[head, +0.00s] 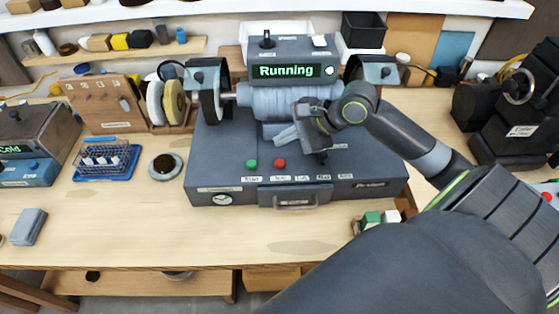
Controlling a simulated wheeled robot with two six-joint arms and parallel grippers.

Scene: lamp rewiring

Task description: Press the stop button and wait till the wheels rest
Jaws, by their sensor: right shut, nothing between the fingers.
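A grey bench grinder (225,170) stands in the middle of the workbench. Its display (284,71) reads "Running" in green. A red button (280,163) sits on the front top of the base, with a green button (252,163) to its left. A grinding wheel (211,105) shows at the machine's left side; the right wheel is mostly hidden by its guard (376,70) and my arm. My right gripper (283,137) is shut and empty, above and behind the red button, apart from it. My left gripper is not in view.
A grey block (28,227) lies at the far left. The bench front between is clear.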

